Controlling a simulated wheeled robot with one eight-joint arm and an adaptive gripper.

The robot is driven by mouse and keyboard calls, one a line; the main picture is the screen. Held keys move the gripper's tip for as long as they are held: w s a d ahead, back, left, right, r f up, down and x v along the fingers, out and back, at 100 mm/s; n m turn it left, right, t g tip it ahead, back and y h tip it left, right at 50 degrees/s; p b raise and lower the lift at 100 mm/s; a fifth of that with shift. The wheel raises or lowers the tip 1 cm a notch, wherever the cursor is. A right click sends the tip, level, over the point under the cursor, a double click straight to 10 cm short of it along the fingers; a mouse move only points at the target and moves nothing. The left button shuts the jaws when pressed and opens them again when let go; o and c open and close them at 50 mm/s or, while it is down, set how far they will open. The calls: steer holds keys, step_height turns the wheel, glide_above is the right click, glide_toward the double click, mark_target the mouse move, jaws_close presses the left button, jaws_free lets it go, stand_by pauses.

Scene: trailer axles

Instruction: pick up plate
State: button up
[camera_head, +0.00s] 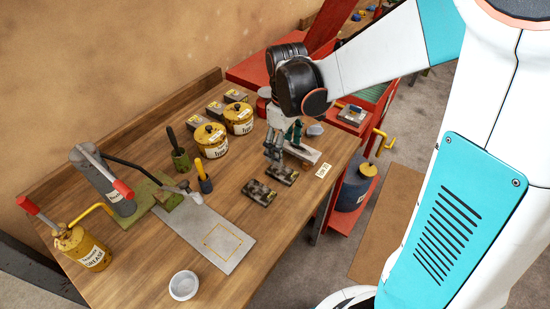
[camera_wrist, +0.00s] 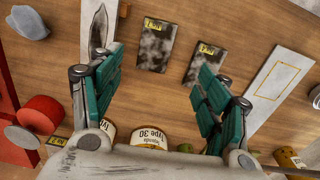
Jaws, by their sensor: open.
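Two dark, mottled rectangular plates with yellow tags lie flat on the wooden bench. The nearer plate (camera_head: 260,192) is left of the other plate (camera_head: 281,174) in the head view. In the wrist view they appear side by side, one plate (camera_wrist: 154,48) left of centre and one plate (camera_wrist: 201,68) nearer the right finger. My gripper (camera_head: 275,158) is above the bench by the farther plate. In the wrist view my gripper (camera_wrist: 158,88) has its teal fingers wide apart with nothing between them. Part of the right plate lies behind a finger.
A long grey sheet (camera_head: 222,247) with a yellow outline lies left. A screwdriver (camera_head: 204,178), a lever press (camera_head: 107,184), a grease can (camera_head: 82,248) and a white bowl (camera_head: 184,285) occupy the bench. Its front right is clear.

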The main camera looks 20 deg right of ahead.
steer(key=b, duration=0.2)
glide_above(282, 172)
steer(key=f, duration=0.5)
steer(key=shift+s+f, duration=0.35)
steer(key=f, duration=0.1)
steer(key=f+b, duration=0.1)
steer(key=f, duration=0.1)
steer(key=f+b, duration=0.1)
steer(key=f, duration=0.1)
steer(key=shift+w+f, duration=0.1)
steer(key=shift+w, duration=0.25)
jaws_close()
steer(key=shift+r, duration=0.2)
